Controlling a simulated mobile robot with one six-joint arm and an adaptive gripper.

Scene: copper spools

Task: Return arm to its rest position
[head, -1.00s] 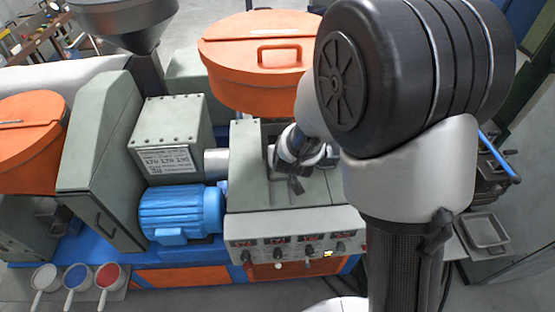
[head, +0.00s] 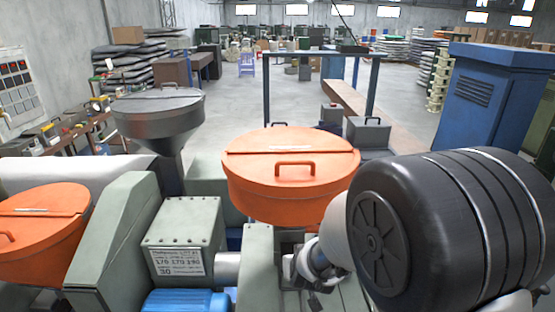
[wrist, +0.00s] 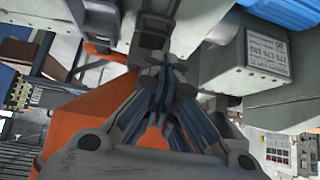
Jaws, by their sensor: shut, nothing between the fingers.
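My arm fills the right of the head view, with a large black joint and pale links. My gripper (head: 314,300) shows small and dark at the bottom of the head view, in front of the orange lidded hopper and over the grey-green machine top. In the wrist view my gripper (wrist: 166,72) has its fingers drawn together, with nothing held between them. The wrist view looks past the fingers at machine parts and an orange surface. The lower part of my arm is cut off by the head view's edge.
The orange hopper (head: 290,175) stands close behind my gripper. A grey-green box (head: 185,240) with a label and a blue motor (head: 187,302) are to the left. A grey funnel (head: 160,110) stands further back.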

